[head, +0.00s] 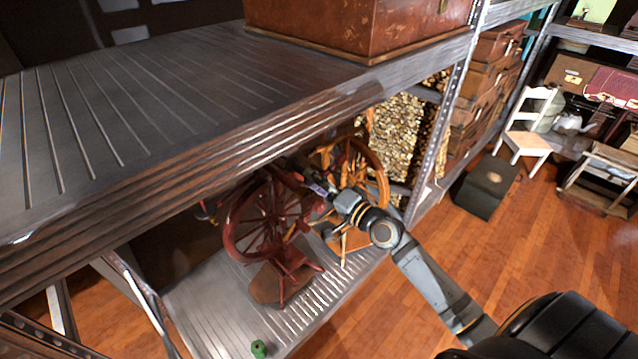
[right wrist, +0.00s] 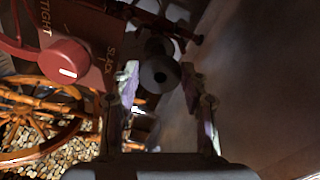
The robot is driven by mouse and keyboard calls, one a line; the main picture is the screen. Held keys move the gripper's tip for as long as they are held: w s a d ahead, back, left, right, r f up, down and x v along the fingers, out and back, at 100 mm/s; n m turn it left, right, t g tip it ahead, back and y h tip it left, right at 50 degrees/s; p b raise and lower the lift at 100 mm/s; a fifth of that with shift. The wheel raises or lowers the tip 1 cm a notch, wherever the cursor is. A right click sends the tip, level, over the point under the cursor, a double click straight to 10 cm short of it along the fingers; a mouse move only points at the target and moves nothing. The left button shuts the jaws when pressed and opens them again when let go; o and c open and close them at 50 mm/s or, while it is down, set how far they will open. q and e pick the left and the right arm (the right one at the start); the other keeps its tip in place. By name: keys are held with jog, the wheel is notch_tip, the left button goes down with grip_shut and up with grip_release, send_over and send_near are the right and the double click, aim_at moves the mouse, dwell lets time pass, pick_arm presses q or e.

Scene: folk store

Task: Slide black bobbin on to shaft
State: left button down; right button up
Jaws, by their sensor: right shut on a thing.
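A black bobbin (right wrist: 160,72) shows end-on in the right wrist view, between the fingertips of my right gripper (right wrist: 165,88), which is shut on it. In the head view my right gripper (head: 316,188) reaches under the shelf, at the right side of the red spinning wheel (head: 264,218). The red wheel's housing (right wrist: 101,62), with a knob (right wrist: 64,62) and the words TIGHT and SLACK, is just left of the bobbin. I cannot make out the shaft; whether the bobbin is around it or apart from it is unclear. My left gripper is not in view.
An orange spinning wheel (head: 378,160) stands close behind my right gripper. A thick metal shelf (head: 150,105) overhangs the work area. A green bobbin-like object (head: 259,348) sits on the lower shelf (head: 205,305). Wooden floor (head: 440,235) is open to the right.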

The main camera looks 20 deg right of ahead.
aim_at(291, 163)
dwell(0.4)
jog(key=shift+b+x, duration=1.2)
jog(key=shift+x, duration=3.9)
jog(key=o, duration=0.9)
jog(key=shift+d, duration=0.1)
